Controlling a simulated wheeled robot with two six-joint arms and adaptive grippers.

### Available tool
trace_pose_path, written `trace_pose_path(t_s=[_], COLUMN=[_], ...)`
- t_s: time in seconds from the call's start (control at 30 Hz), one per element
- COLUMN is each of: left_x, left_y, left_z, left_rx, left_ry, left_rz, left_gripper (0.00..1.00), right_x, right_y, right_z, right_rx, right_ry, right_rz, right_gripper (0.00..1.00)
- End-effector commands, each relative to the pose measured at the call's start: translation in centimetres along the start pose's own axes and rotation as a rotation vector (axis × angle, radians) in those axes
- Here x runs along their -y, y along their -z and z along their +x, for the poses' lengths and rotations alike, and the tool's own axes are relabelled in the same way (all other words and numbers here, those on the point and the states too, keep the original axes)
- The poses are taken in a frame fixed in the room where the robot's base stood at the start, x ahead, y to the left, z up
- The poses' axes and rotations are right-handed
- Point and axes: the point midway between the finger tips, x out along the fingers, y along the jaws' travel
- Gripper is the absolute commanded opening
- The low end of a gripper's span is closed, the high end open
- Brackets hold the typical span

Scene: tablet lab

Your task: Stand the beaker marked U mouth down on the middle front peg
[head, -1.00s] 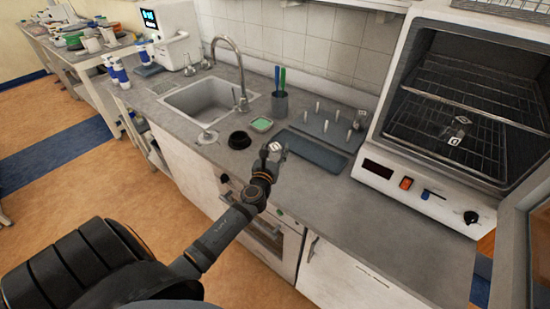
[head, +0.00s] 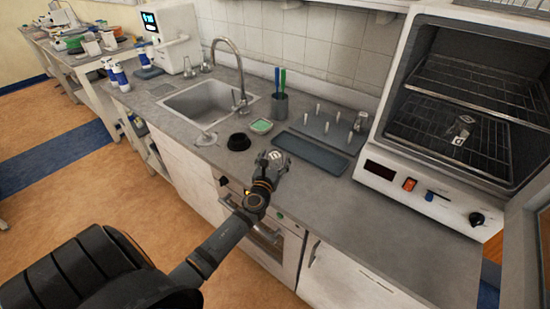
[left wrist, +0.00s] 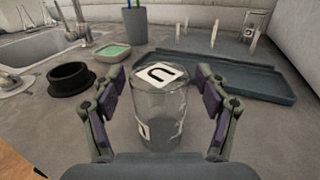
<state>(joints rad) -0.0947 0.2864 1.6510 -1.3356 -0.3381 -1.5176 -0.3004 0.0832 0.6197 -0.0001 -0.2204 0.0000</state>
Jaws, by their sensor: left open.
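The beaker marked U (left wrist: 160,104) is clear glass with a white U label on its upward end. It appears to stand mouth down on the grey counter; its lower edge is partly hidden by my gripper. My left gripper (left wrist: 159,88) is open, with one finger on each side of the beaker and a small gap at each side. In the head view the left gripper (head: 274,158) is at the counter's front, before the blue-grey tray. The peg board (head: 335,131) stands behind the tray with several pale pegs; the middle front peg is bare. My right gripper is out of view.
A blue-grey tray (head: 311,151) lies between gripper and pegs. A black ring (head: 239,141) and green dish (head: 261,126) sit left. Another beaker (head: 360,121) stands at the board's right end. The open oven (head: 455,110) holds a labelled beaker (head: 462,130). Counter right of the gripper is clear.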

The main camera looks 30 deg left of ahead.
Motion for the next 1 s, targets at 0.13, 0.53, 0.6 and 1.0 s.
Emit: trace_pose_path(t_s=[0.13, 0.53, 0.6, 1.0], left_x=[0.0, 0.0, 0.0, 0.0], left_y=[-0.1, 0.1, 0.1, -0.4], left_z=[0.0, -7.6, -9.1, -12.1], left_rx=[0.000, -0.003, -0.003, 0.001], left_ry=[0.000, 0.001, 0.001, 0.000], left_rz=[0.000, 0.001, 0.001, 0.000], left_gripper=[0.74, 0.74, 0.74, 0.74], right_x=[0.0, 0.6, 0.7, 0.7], right_y=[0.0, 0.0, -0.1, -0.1], right_z=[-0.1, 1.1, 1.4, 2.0], right_rx=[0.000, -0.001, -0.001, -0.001], right_ry=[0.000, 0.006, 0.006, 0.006], right_rz=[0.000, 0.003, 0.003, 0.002], right_gripper=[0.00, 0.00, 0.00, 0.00])
